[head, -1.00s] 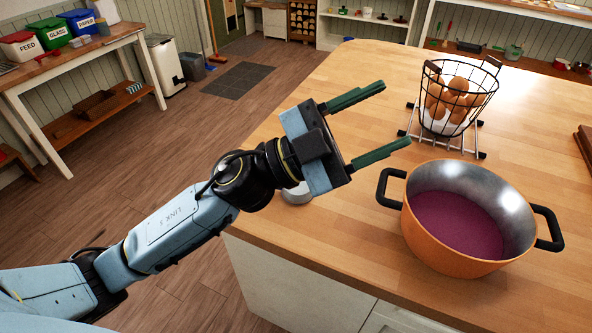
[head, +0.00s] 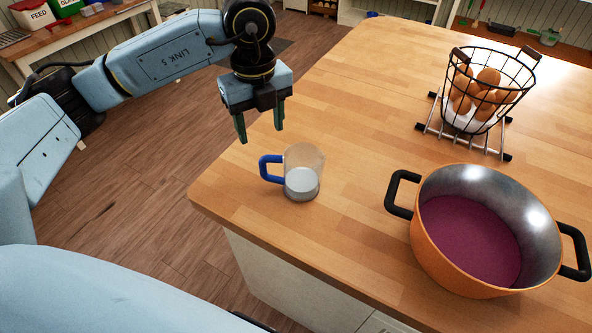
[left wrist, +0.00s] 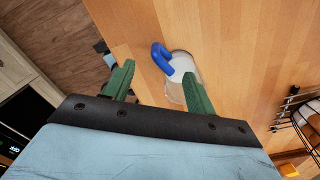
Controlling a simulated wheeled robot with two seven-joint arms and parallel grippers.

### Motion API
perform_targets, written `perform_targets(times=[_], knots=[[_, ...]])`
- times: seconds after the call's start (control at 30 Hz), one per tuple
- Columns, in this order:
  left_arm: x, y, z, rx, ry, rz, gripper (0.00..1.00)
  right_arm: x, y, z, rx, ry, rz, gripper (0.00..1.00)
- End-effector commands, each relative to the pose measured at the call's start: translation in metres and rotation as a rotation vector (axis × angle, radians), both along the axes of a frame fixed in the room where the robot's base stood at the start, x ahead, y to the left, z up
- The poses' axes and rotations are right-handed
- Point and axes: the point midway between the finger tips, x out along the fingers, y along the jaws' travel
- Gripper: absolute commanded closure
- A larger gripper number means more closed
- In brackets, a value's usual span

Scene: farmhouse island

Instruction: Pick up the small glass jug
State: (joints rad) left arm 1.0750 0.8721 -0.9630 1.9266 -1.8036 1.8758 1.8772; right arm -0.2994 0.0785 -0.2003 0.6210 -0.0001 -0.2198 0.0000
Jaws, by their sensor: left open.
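The small glass jug (head: 305,172) stands upright on the wooden island top, near its left corner. It is clear, with a blue handle on its left side and a pale white content or base low inside. It also shows in the left wrist view (left wrist: 178,90), partly hidden behind one finger. My left gripper (head: 260,133) points down with its green fingers apart and empty. It is above and behind the jug, a little to its left, and does not appear to touch it. In the left wrist view the left gripper (left wrist: 160,85) also shows open. My right gripper is not in view.
An orange pot (head: 437,257) with black handles and purple content stands right of the jug. A wire basket of eggs (head: 490,95) sits on a metal rack (head: 462,140) at the back right. The island top between jug and basket is clear.

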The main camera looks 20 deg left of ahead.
Motion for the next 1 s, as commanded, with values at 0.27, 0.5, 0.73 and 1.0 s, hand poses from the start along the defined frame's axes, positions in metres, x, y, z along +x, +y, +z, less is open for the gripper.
perform_targets(times=[0.27, 0.5, 0.73, 1.0], knots=[[-0.001, -0.001, -0.054, -0.002, 0.005, -0.003, 0.44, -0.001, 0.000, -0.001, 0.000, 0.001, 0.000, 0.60], [-0.001, -0.001, -0.072, -0.004, 0.003, -0.004, 0.44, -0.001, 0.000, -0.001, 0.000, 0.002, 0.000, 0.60], [-0.001, -0.003, -0.105, -0.004, 0.005, -0.005, 0.44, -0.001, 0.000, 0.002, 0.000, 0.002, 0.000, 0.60], [-0.001, -0.004, -0.121, -0.006, 0.002, -0.006, 0.44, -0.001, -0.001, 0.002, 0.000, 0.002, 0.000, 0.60]])
